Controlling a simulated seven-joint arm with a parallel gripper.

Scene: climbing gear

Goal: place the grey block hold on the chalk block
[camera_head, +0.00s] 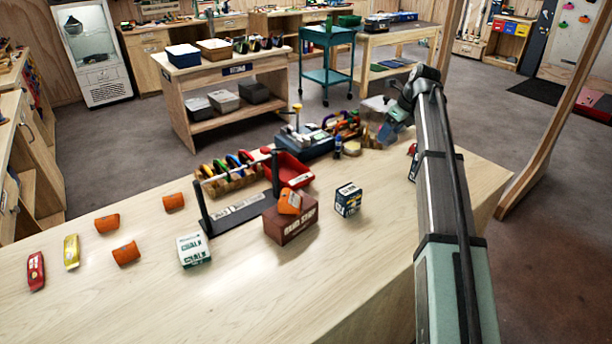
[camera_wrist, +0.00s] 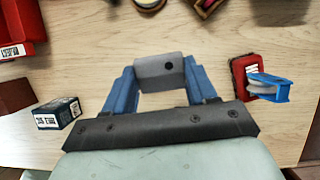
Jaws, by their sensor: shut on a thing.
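My gripper (camera_wrist: 165,85) has its blue fingers closed on the sides of the grey block hold (camera_wrist: 165,72), which has a dark hole in its face. In the head view my gripper (camera_head: 388,132) is over the far right part of the table, partly hidden by my arm; the hold cannot be made out there. A white and green box marked CHALK (camera_head: 194,251) stands on the table at front left, well away from my gripper. It does not show in the wrist view.
A red-brown box (camera_head: 288,228) bears an orange hold (camera_head: 290,201). A dark box (camera_head: 348,200) stands beside it. A black-posted rack (camera_head: 240,214), a red bin (camera_head: 288,170) and a row of coloured gear (camera_head: 228,175) lie behind. Orange pieces (camera_head: 126,254) lie left.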

